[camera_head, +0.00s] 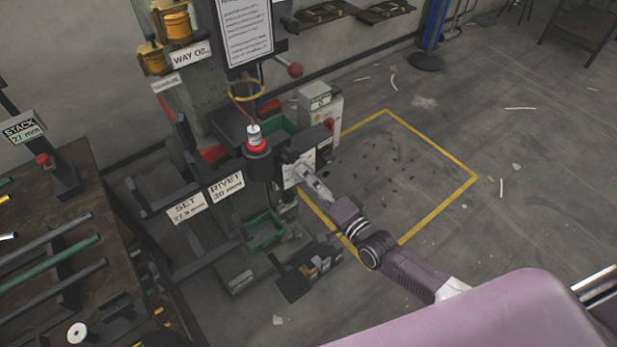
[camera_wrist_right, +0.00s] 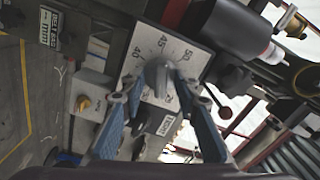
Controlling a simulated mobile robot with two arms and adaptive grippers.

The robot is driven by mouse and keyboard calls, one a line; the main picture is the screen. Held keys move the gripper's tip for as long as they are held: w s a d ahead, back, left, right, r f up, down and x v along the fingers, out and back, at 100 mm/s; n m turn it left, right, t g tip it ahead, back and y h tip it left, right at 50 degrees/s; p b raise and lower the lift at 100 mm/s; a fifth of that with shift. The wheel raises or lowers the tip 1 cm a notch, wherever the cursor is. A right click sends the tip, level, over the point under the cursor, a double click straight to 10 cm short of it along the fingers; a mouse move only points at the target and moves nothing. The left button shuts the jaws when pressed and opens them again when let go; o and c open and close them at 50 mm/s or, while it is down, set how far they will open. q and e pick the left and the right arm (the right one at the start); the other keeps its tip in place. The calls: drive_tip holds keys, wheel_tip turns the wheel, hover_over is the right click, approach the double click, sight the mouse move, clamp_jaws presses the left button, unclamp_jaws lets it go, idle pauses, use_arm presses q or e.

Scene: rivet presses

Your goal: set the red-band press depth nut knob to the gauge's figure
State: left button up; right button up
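The press with the red band (camera_head: 257,147) stands near the middle of the head view. Its white dial plate (camera_head: 297,168) faces my right arm and shows large in the wrist view (camera_wrist_right: 138,62), with figures including 40, 45 and 50. The grey depth nut knob (camera_wrist_right: 158,77) sits at the dial's centre. My right gripper (camera_head: 308,183) is just in front of the dial. In the wrist view its blue fingers (camera_wrist_right: 159,100) are spread either side of the knob, apart from it. The gauge sign (camera_head: 22,130) reads STACK 27 mm. My left gripper is out of view.
Signs reading SET (camera_head: 187,207), its figure unclear, and RIVET 30 mm (camera_head: 226,184) hang below the press. A grey box with a red switch (camera_head: 320,110) stands behind the dial. A green bin (camera_head: 263,230) sits lower. Yellow-lined floor (camera_head: 400,165) at right is open.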

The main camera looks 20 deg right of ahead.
drive_tip(key=v, duration=1.2)
drive_tip(key=s+d+f+n+g+h, duration=0.15)
drive_tip(key=s+f, duration=0.25)
drive_tip(key=f, duration=0.6)
drive_tip(key=s+d+f+n+g+h, duration=0.1)
drive_tip(key=s+d+f+n+g, duration=0.15)
drive_tip(key=f, duration=0.65)
drive_tip(key=s+d+f+n+g+h, duration=0.1)
drive_tip(key=s+f+n+g+h, duration=0.2)
drive_tip(key=f, duration=0.7)
drive_tip(key=s+a+f+n+g, duration=0.1)
drive_tip(key=s+f, duration=0.4)
drive_tip(key=s, duration=0.5)
drive_tip(key=s+f+n+g, duration=0.2)
drive_tip(key=s+f+g, duration=0.3)
drive_tip(key=s, duration=0.4)
drive_tip(key=s+a+f+n+g, duration=0.1)
drive_tip(key=s+f+n+g, duration=0.1)
drive_tip(key=s+f, duration=0.4)
drive_tip(key=s+g, duration=0.1)
drive_tip(key=s, duration=0.3)
drive_tip(key=shift+s+a+n+h, duration=0.3)
drive_tip(key=shift+h, duration=0.05)
